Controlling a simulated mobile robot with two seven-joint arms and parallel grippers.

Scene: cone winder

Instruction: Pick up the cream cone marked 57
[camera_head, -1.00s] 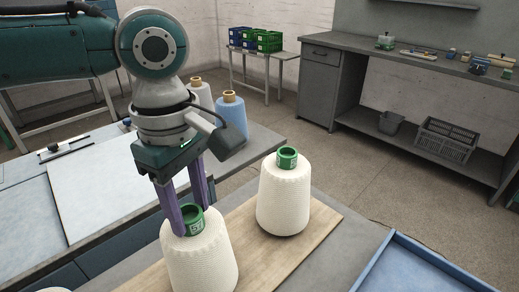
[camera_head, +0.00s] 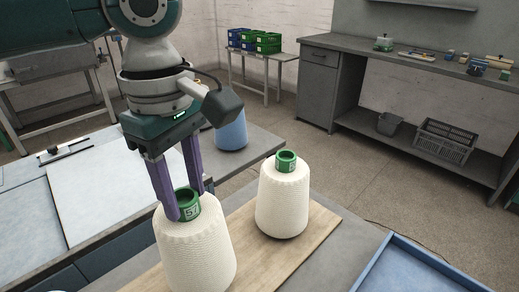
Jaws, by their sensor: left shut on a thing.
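The cream cone marked 57 (camera_head: 194,255) stands upright at the near end of a wooden board (camera_head: 262,262). Its green tube top (camera_head: 187,205) carries a label that reads 57. My left gripper (camera_head: 188,205) has its purple fingers on either side of that green tube and is shut on it. Whether the cone's base touches the board cannot be told, as its bottom is cut off by the frame's lower edge. My right gripper is not in view.
Another cream cone (camera_head: 282,205) with a green tube stands behind right on the board. A blue cone (camera_head: 231,132) is partly hidden behind my left arm. A blue-rimmed tray (camera_head: 425,258) lies at the lower right. A grey bench (camera_head: 400,75) stands at the back.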

